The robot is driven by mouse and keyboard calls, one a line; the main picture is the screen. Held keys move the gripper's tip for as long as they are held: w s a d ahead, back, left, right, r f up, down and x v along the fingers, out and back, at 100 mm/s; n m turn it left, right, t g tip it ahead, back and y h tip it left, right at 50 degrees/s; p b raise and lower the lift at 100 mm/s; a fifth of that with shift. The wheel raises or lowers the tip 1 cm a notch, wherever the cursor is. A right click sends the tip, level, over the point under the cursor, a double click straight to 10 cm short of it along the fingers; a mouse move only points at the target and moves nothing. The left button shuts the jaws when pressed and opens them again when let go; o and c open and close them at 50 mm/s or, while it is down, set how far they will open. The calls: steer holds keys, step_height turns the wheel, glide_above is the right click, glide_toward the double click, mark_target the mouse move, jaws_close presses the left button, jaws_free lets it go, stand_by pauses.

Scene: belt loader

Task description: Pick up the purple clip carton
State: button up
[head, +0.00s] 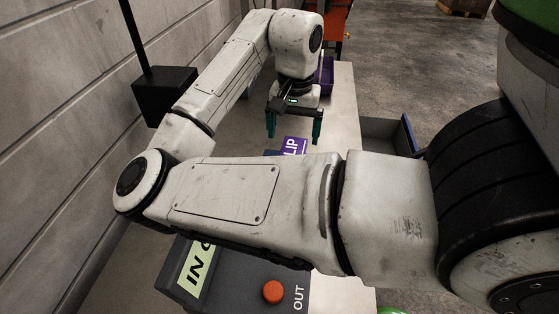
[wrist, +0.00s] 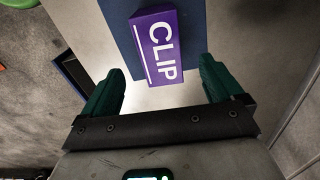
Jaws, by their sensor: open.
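In the head view the carton (head: 293,146) shows only in part, with my arm hiding the rest. My gripper (head: 294,131) is open and empty, with two green fingers pointing down above the pale surface near the carton. The fingers also show in the wrist view (wrist: 160,90), one on each side, apart from the carton.
A pale table (head: 345,108) runs away from me, with a purple bin (head: 326,75) behind my gripper. A dark tray (head: 384,130) is on the right. A control box with a red button (head: 273,291) is at the front. A panelled wall (head: 60,110) bounds the left.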

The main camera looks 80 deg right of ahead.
mark_target(293, 151)
step_height(293, 151, down, 10)
steer(key=shift+d+r, duration=0.1)
steer(key=shift+r, duration=0.05)
stand_by(0.4)
steer(key=c, duration=1.2)
steer(key=shift+o, duration=0.2)
steer(key=shift+r, duration=0.1)
